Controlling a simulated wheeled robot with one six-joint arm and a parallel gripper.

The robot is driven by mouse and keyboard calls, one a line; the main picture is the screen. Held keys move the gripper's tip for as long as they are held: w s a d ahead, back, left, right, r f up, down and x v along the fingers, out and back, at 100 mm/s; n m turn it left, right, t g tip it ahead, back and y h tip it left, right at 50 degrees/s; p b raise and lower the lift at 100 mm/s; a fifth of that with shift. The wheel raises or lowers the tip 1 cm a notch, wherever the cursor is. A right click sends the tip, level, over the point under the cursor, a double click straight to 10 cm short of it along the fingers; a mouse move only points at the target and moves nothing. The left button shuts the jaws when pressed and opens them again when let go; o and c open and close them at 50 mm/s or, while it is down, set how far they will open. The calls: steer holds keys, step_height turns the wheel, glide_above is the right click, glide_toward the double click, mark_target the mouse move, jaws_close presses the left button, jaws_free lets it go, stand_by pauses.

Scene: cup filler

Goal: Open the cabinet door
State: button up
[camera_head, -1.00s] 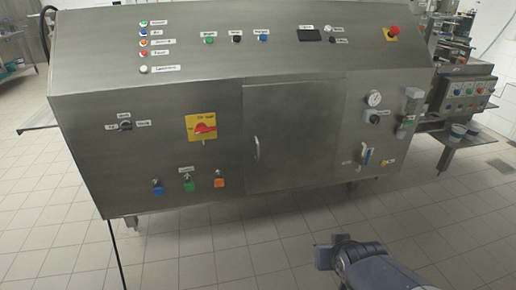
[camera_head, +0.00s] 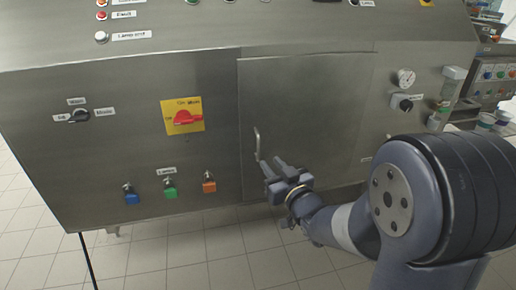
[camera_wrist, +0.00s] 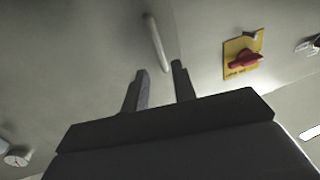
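The cabinet door (camera_head: 310,115) is a flat steel panel in the front of the steel machine, and it looks closed. Its handle (camera_head: 257,144) is a thin vertical bar near the door's left edge. My gripper (camera_head: 270,172) is just in front of the handle's lower end, with its fingers apart and pointing at it. In the wrist view the handle (camera_wrist: 157,42) is beyond the fingertips (camera_wrist: 160,70), roughly in line with the gap between them. The fingers look empty, and I cannot see any contact.
A red rotary switch on a yellow plate (camera_head: 183,116) is left of the door. A gauge (camera_head: 406,77) and a black knob (camera_head: 405,103) are right of the door. Tiled floor (camera_head: 150,255) is open in front.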

mark_target(259, 158)
steer(key=b+x, duration=0.1)
steer(key=x, duration=0.8)
steer(key=shift+c, duration=0.6)
jaws_close()
